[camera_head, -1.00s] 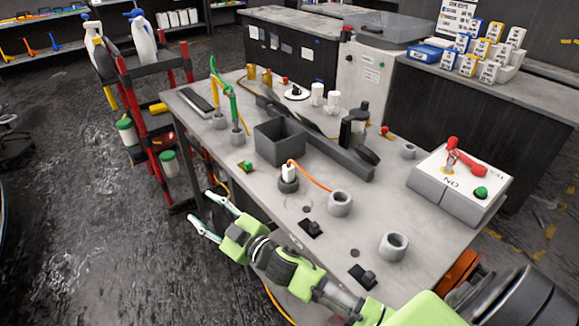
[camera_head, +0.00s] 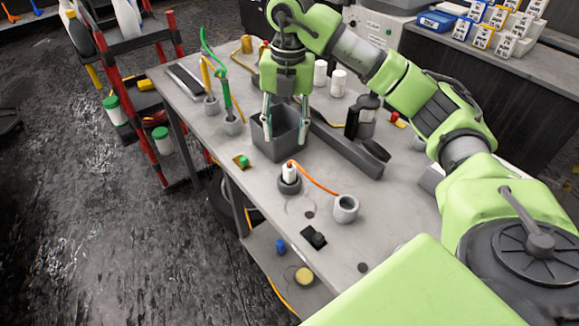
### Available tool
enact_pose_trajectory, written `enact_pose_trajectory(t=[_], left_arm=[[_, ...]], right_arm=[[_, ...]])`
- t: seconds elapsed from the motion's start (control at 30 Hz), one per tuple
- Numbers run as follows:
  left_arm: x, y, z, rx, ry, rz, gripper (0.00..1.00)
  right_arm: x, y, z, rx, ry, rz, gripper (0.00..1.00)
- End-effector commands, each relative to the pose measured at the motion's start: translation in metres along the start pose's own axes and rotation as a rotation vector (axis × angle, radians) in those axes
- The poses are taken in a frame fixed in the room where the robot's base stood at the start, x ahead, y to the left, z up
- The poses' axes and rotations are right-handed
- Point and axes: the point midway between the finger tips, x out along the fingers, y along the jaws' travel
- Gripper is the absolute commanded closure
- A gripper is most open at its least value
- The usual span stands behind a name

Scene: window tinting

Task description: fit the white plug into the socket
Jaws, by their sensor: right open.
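The white plug (camera_head: 290,171) stands upright in a dark round holder (camera_head: 289,185) on the grey table. An orange cord runs from the plug's top to a grey ring-shaped holder (camera_head: 346,208) at its right. My right gripper (camera_head: 285,138) points down over the grey open box (camera_head: 283,153), behind the plug. It is open, its two fingers apart with nothing seen between them. A black block (camera_head: 314,237) sits near the table's front edge; I cannot tell whether it is the socket. My left gripper is not in view.
Green and yellow tools stand in small cups (camera_head: 232,125) at the left. White bottles (camera_head: 338,82) stand behind. A red cart (camera_head: 147,100) is beside the table.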

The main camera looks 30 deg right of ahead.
Motion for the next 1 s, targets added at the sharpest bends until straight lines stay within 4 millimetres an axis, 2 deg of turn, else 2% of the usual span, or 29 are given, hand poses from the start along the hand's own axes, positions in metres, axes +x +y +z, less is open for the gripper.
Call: enact_pose_trajectory(t=[0.1,0.27,0.5,0.77,0.9,1.0], left_arm=[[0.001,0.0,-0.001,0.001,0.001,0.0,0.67],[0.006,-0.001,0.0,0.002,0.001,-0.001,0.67],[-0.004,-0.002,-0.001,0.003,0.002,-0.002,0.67],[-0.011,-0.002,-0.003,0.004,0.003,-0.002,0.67],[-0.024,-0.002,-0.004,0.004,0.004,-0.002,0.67],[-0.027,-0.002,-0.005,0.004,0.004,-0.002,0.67]], right_arm=[[0.0,-0.013,0.007,0.032,-0.022,-0.041,0.58],[0.026,-0.015,0.006,0.033,-0.017,-0.046,0.58],[0.066,-0.017,0.008,0.033,-0.019,-0.045,0.58],[0.085,-0.016,0.008,0.032,-0.019,-0.043,0.58],[0.105,-0.015,0.01,0.032,-0.017,-0.045,0.58],[0.12,-0.015,0.011,0.032,-0.018,-0.043,0.58]])
